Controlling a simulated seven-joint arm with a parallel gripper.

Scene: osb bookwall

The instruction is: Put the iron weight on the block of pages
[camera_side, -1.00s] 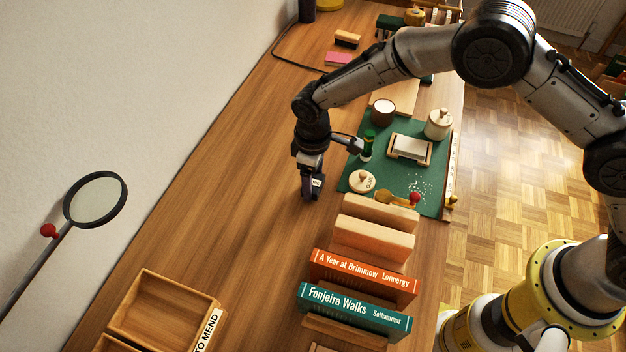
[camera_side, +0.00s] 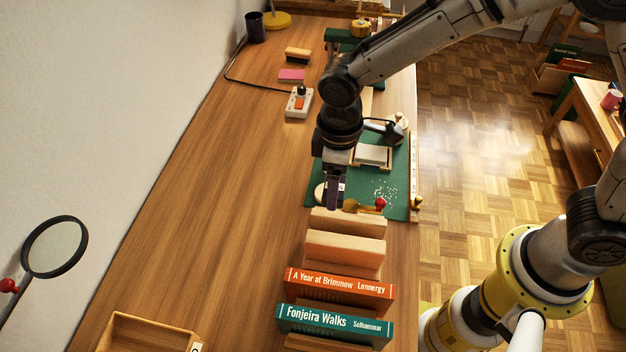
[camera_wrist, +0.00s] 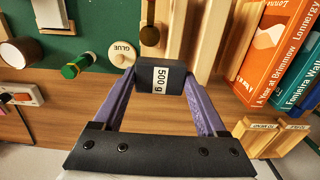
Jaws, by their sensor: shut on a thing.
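My gripper (camera_side: 335,195) is shut on the iron weight, a dark block with a white "500 g" label (camera_wrist: 160,77). In the wrist view the weight sits between the two purple fingers. In the side view the weight (camera_side: 341,187) shows only partly, in front of the green mat's near left part. The block of pages (camera_side: 373,154) is white and lies in a pale wooden holder on the mat, behind and right of my gripper. In the wrist view the pages (camera_wrist: 50,12) show at the top left edge, partly cut off.
A glue pot (camera_wrist: 122,54) and a green-capped bottle (camera_wrist: 78,66) stand near the weight. Wooden blocks (camera_side: 344,250) and upright books (camera_side: 338,288) stand in front. A brush with a red knob (camera_side: 380,203) lies on the mat (camera_side: 398,180).

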